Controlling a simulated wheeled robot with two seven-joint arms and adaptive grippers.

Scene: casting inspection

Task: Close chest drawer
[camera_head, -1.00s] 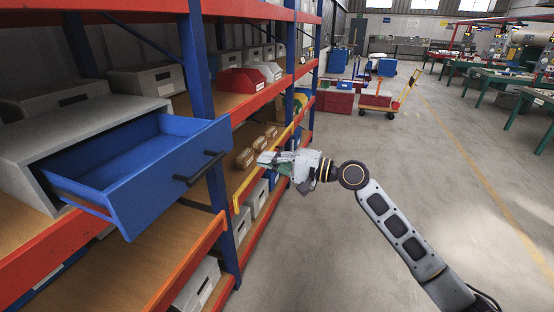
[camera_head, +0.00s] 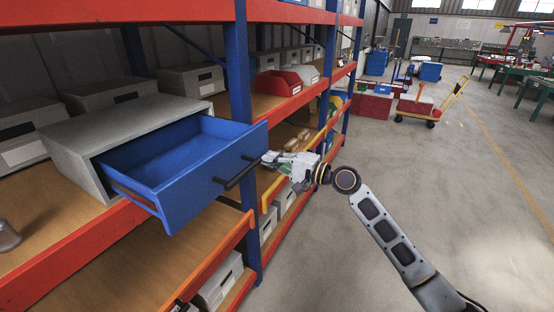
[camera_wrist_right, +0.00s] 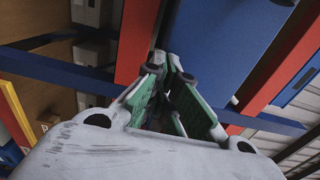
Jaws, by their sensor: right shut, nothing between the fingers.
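The grey chest (camera_head: 70,147) sits on the shelf at the left, with its blue drawer (camera_head: 205,188) pulled well out. The drawer looks empty, and its front carries a dark bar handle (camera_head: 234,177). My right gripper (camera_head: 267,157) is shut and empty, just right of the drawer front near the handle's far end. I cannot tell whether it touches. In the right wrist view, the green fingers of the gripper (camera_wrist_right: 170,65) are together, with the blue drawer (camera_wrist_right: 225,40) beyond them. My left gripper is out of view.
A blue rack post (camera_head: 240,75) stands close behind the drawer. Orange-red shelf beams (camera_head: 80,253) run below and above the chest. Grey bins (camera_head: 190,80) and a red bin (camera_head: 276,84) stand on the shelf further back. The floor (camera_head: 430,190) at the right is clear.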

